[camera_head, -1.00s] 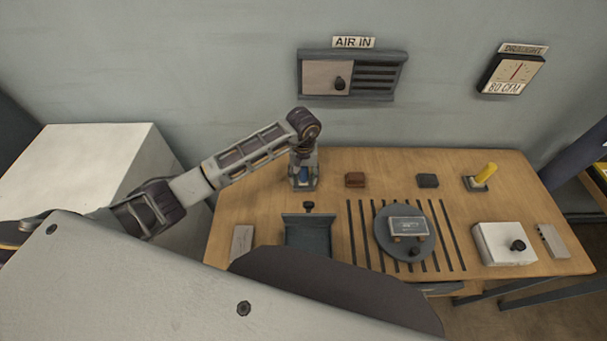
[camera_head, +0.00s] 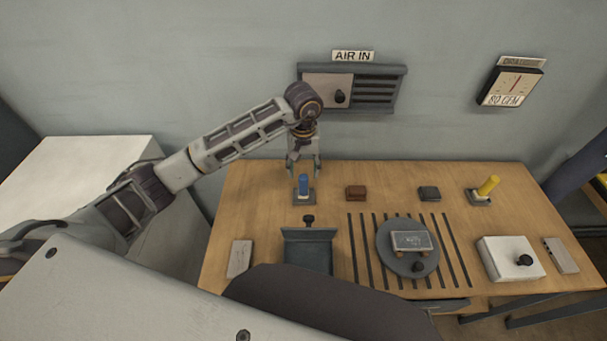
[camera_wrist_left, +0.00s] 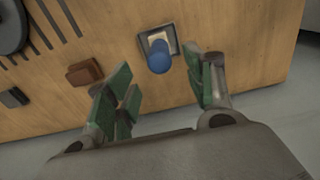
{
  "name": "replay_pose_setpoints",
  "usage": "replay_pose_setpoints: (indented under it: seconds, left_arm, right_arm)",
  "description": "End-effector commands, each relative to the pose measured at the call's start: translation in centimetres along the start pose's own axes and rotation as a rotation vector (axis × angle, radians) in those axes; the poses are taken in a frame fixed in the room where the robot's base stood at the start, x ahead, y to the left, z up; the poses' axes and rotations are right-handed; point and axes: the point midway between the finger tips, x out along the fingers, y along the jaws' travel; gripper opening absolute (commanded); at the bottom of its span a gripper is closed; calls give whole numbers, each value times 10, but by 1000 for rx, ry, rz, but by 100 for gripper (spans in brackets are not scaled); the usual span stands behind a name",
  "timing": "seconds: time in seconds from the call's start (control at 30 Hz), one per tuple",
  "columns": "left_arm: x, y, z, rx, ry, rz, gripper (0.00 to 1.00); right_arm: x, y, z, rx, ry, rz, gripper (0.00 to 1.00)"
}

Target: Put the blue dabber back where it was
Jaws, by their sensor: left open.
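The blue dabber (camera_head: 303,184) stands upright in a small dark square holder (camera_head: 305,199) at the back left of the wooden table. It also shows in the left wrist view (camera_wrist_left: 159,62), seated in its holder there. My left gripper (camera_head: 304,166) is open, above and just behind the dabber. In the left wrist view its green-padded fingers (camera_wrist_left: 165,98) are spread apart with nothing between the tips, and the dabber lies beyond them. My right gripper is not in view.
A brown block (camera_head: 355,192) and a dark block (camera_head: 429,193) lie right of the dabber. A yellow dabber (camera_head: 488,186) stands in its holder farther right. A round turntable (camera_head: 385,258) with a plate on it, slots, and a white box (camera_head: 497,268) are nearer the front.

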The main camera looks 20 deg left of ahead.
Motion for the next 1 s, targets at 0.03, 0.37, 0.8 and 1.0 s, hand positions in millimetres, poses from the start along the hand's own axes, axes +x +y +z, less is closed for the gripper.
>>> replay_pose_setpoints:
  seconds: [0.03,0.37,0.8,1.0]
  left_arm:
    - [-4,0,-1,0,2,-1,53]
    - [-16,0,0,0,0,-1,53]
    - [-16,0,0,0,0,-1,53]
    - [-16,0,0,0,0,-1,53]
  right_arm:
    - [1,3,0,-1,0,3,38]
    - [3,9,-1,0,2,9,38]
    - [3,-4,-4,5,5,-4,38]
    - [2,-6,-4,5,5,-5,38]
